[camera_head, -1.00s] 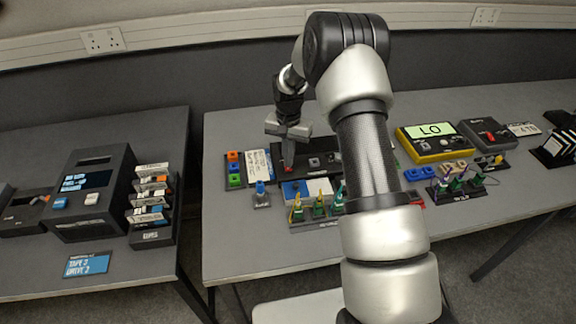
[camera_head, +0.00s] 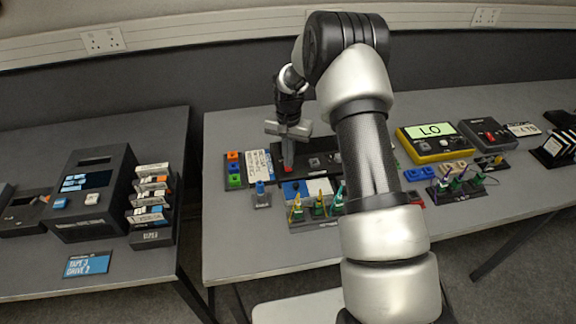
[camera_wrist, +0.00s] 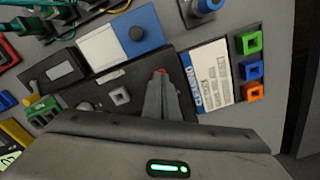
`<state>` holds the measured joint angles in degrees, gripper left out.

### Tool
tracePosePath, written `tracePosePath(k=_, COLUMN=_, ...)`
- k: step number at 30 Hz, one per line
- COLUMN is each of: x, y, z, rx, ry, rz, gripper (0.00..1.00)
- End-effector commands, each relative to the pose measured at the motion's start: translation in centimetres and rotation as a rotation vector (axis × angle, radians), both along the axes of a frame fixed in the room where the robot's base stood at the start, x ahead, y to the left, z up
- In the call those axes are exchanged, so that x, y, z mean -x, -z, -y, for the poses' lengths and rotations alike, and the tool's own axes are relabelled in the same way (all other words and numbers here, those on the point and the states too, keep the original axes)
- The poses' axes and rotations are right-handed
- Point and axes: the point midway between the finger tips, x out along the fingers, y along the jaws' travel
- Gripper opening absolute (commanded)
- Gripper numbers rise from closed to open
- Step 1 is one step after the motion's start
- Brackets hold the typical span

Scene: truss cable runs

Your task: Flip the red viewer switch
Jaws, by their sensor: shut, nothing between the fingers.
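The red switch (camera_wrist: 160,71) shows as a small red piece at the tip of my fingers in the wrist view. It also shows as a red spot just below the fingertips in the head view (camera_head: 287,169). It sits on a dark panel (camera_wrist: 92,97), which the head view shows on the middle table. My gripper (camera_wrist: 162,80) is shut and empty, with its fingers pointing down at the switch. The fingers hide most of the switch. I cannot tell whether they touch it or which way it is set. My gripper also shows in the head view (camera_head: 288,163).
A white label card (camera_head: 258,164) and coloured blocks (camera_head: 234,170) lie left of the panel. A blue-and-white box (camera_head: 307,190) and plug stands (camera_head: 318,212) are in front. A yellow LO meter (camera_head: 432,142) stands to the right. My arm hides part of the table.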

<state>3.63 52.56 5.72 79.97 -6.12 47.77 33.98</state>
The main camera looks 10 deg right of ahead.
Motion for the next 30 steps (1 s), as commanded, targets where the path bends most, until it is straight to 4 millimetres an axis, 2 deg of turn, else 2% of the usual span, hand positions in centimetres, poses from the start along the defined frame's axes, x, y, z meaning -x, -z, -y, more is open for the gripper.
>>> tracePosePath(k=24, x=0.0, y=-6.6, z=0.0, rx=0.000, ry=0.000, rz=0.001, gripper=0.00)
tracePosePath(k=30, x=0.0, y=-6.8, z=0.0, rx=0.000, ry=0.000, rz=0.000, gripper=0.00)
